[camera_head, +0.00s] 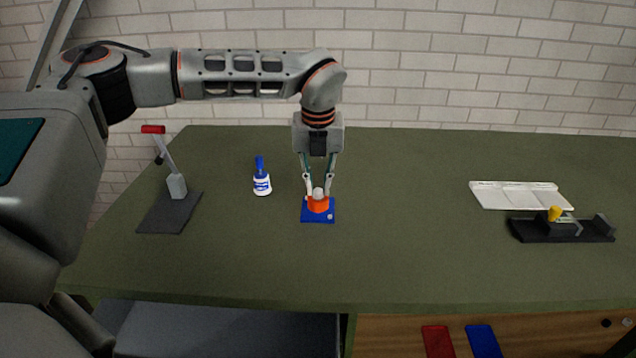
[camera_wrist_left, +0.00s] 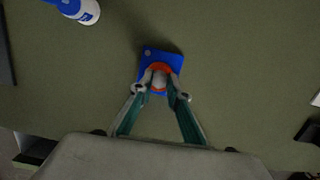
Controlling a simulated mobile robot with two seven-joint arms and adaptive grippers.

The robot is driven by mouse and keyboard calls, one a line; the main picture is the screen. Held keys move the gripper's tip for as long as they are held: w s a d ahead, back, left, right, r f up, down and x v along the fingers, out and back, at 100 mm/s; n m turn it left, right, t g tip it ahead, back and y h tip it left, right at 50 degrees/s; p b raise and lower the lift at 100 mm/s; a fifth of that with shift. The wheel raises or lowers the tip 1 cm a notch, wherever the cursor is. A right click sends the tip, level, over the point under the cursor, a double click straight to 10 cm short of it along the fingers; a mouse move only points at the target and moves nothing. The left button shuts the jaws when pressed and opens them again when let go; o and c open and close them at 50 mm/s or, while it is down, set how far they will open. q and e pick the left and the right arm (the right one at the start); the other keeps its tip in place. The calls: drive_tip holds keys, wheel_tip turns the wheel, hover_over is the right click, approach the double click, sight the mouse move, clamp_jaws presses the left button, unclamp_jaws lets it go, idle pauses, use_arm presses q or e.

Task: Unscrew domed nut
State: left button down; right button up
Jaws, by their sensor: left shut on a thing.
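The domed nut (camera_head: 318,193) is a pale grey cap on top of an orange piece (camera_head: 319,206). The orange piece sits on a blue square base plate (camera_head: 322,218) on the green table. My left gripper (camera_head: 318,191) points straight down over it, its two fingers shut on the nut from both sides. In the left wrist view the fingertips (camera_wrist_left: 160,88) flank the pale nut (camera_wrist_left: 159,78), with the orange piece around it and the blue plate (camera_wrist_left: 171,61) below. The fingers partly hide the nut. My right gripper is not in view.
A lever device with a red handle (camera_head: 153,129) is farther left. A white tray (camera_head: 520,194) and a black fixture with a yellow knob (camera_head: 555,213) are at the right. The table's front middle is clear.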

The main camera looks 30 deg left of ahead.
use_arm(q)
drive_tip(key=n+p, duration=0.1)
drive_tip(key=n, duration=0.3)
drive_tip(key=shift+n+y, duration=0.3)
drive_tip(key=shift+n, duration=0.1)
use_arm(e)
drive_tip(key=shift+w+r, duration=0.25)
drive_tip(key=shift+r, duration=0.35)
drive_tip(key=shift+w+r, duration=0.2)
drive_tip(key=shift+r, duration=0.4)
use_arm(q)
drive_tip(key=shift+r+n+g+p, duration=0.1)
drive_tip(key=shift+n+g+p, duration=0.3)
drive_tip(key=shift+n, duration=0.5)
drive_tip(key=n, duration=0.3)
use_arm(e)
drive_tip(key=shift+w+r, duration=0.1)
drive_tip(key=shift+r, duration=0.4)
use_arm(q)
drive_tip(key=n, duration=0.2)
drive_tip(key=shift+n+g+p, duration=0.3)
drive_tip(key=shift+g+p, duration=0.1)
drive_tip(key=shift+n, duration=1.4)
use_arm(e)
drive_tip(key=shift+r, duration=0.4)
